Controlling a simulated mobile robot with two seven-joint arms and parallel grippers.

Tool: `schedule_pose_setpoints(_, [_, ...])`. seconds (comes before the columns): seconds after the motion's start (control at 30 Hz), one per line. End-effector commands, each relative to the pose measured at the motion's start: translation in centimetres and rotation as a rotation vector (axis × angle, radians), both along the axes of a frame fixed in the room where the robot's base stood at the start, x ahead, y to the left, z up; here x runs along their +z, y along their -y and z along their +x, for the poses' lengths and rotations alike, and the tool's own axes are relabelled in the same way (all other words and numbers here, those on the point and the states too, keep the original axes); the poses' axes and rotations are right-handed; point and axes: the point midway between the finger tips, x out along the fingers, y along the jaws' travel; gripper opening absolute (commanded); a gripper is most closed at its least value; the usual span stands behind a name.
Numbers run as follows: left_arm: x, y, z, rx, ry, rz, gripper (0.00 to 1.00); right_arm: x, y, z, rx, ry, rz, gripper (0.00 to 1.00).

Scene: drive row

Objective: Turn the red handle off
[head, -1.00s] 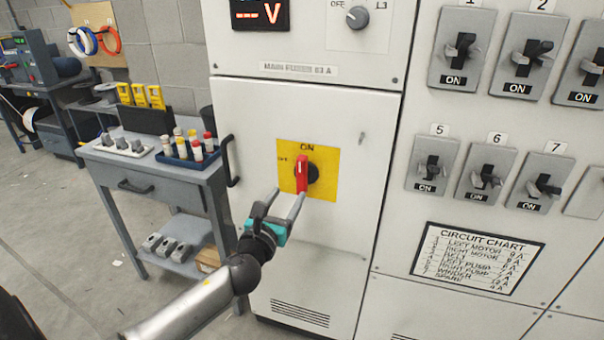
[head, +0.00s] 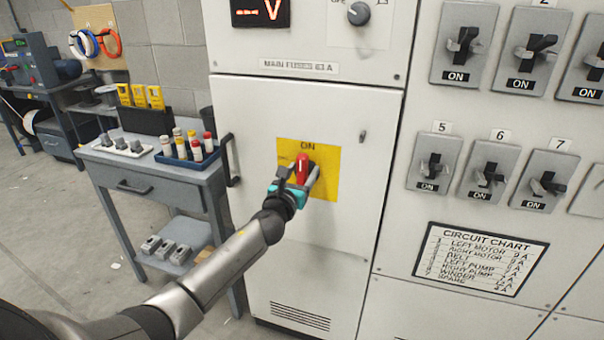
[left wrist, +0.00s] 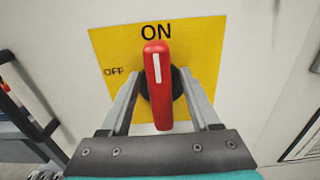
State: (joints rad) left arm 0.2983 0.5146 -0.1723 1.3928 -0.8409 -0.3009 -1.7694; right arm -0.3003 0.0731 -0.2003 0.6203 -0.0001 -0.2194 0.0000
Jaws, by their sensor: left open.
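The red handle (head: 303,168) is on a yellow plate (head: 328,180) on the white cabinet door. In the left wrist view the red handle (left wrist: 160,90) stands upright with its white mark toward ON at the top; OFF is printed at the left of the yellow plate (left wrist: 206,45). My left gripper (head: 301,177) is open at the handle, and in the left wrist view its fingers (left wrist: 160,95) stand one on each side of it. Gaps show between the handle and both fingers. The handle's round dark base is partly hidden behind it. My right gripper is not in view.
A breaker panel with several switches (head: 461,55) and a circuit chart (head: 480,258) is at the right. A door pull (head: 231,160) is left of the plate. A grey workbench (head: 140,180) with a blue tray (head: 187,160) stands at the left.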

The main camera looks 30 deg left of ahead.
Motion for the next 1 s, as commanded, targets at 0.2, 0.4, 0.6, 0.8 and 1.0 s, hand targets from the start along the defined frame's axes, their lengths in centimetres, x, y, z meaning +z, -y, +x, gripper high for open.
schedule_pose_setpoints(0.2, [-0.01, 0.01, 0.03, 0.0, 0.0, 0.0, 0.62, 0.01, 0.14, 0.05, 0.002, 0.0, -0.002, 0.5])
schedule_pose_setpoints(0.4, [0.0, 0.01, 0.02, 0.0, 0.0, -0.001, 0.43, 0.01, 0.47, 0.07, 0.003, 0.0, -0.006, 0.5])
schedule_pose_setpoints(0.6, [0.0, 0.0, 0.01, 0.0, 0.0, -0.001, 0.21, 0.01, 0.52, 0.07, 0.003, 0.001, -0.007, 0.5])
schedule_pose_setpoints(0.8, [-0.01, 0.0, 0.01, 0.0, 0.0, 0.0, 0.0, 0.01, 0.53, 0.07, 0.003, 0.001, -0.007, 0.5])
schedule_pose_setpoints(1.0, [-0.01, 0.0, 0.01, 0.0, 0.0, 0.0, 0.0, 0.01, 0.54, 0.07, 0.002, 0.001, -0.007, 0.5])
